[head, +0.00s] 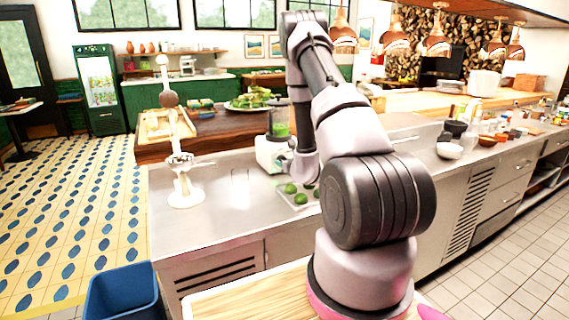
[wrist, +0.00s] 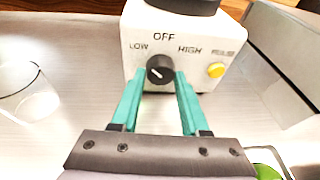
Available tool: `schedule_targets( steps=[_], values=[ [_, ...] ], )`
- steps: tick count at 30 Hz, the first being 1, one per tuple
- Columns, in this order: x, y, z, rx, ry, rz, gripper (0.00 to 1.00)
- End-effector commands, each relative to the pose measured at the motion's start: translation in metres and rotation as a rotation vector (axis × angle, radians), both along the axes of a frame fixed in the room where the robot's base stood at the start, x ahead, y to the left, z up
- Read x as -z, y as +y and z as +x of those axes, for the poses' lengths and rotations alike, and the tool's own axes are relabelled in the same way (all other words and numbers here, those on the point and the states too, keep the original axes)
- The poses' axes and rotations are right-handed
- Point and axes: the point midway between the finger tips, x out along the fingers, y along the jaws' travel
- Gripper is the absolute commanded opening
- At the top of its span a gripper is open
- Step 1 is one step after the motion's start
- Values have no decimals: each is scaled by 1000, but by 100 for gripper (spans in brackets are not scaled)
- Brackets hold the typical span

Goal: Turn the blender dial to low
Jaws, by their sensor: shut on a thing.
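The blender is a white base (wrist: 200,45) with a black dial (wrist: 160,69) on its front, under the printed words LOW, OFF and HIGH. A pale mark on the dial appears to slant to the upper left, toward LOW. A yellow PULSE button (wrist: 216,70) is to the right. My gripper (wrist: 160,76) has its two teal fingers shut on the dial, one on each side. In the head view the blender (head: 270,155) stands on the steel counter with green contents in its jar (head: 279,122). My arm hides the gripper and dial there.
A clear glass (wrist: 30,98) stands left of the blender in the wrist view. Green limes (head: 291,188) lie on a board in front of the blender. A blue bin (head: 122,292) is on the floor.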

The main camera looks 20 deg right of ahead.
Motion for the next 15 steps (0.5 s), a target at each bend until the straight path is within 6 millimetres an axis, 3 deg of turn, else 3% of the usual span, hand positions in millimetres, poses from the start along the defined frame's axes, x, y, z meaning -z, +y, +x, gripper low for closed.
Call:
schedule_targets(
  steps=[15],
  values=[
    [1,0,0,3,-7,-222,0]
  ],
)
